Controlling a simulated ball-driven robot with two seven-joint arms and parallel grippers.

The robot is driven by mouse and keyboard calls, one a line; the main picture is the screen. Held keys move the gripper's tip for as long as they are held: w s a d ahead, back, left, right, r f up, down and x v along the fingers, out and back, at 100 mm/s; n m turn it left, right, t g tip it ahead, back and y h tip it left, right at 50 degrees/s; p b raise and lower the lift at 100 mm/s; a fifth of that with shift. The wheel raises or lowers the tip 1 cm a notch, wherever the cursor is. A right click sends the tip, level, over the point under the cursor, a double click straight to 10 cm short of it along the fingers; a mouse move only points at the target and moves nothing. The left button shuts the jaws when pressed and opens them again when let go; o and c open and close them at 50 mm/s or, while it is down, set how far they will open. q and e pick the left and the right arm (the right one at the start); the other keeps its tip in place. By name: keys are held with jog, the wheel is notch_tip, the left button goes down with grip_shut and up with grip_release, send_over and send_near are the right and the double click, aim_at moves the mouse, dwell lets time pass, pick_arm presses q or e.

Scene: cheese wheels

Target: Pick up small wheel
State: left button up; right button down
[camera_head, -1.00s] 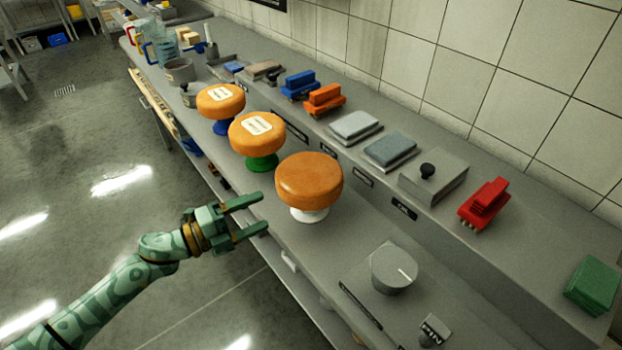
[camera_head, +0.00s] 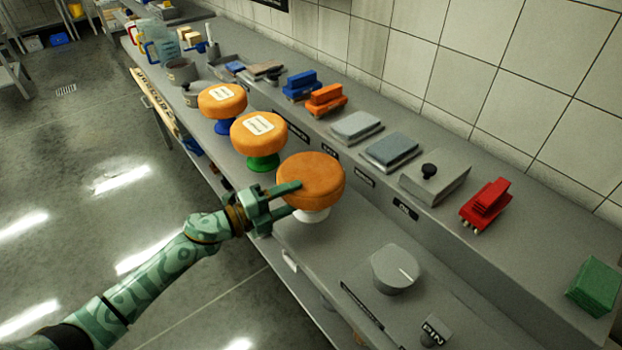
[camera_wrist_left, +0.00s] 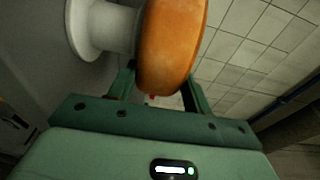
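Three orange cheese wheels stand on pedestals in a row on the bench. The nearest wheel (camera_head: 312,174) is plain and sits on a white stand (camera_head: 312,214). The middle wheel (camera_head: 246,137) has a white label and a green stand (camera_head: 263,162). The far wheel (camera_head: 215,104) has a white label and a blue stand (camera_head: 222,127). I cannot tell their true sizes from this angle. My left gripper (camera_head: 292,198) is open at the near wheel's left edge. In the left wrist view, the wheel's rim (camera_wrist_left: 174,45) reaches between the fingers (camera_wrist_left: 160,78). My right gripper is out of view.
A grey dial (camera_head: 394,268) stands in front of the near wheel. Behind the row, a raised shelf holds blue, orange, grey and red (camera_head: 485,204) blocks. Pots and jugs (camera_head: 165,45) stand at the far end. The tiled wall is behind.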

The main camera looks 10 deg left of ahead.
pick_arm(q)
grip_shut()
jog(key=shift+w+r, duration=0.1)
jog(key=shift+r, duration=0.5)
jog(key=r+p, duration=0.2)
jog(key=r, duration=0.1)
jog(key=shift+s, duration=0.2)
jog(key=s+r+p, duration=0.8)
jog(key=s+r, duration=0.4)
jog(key=s, duration=0.1)
jog(key=shift+s+d, duration=0.25)
jog(key=shift+s, duration=0.1)
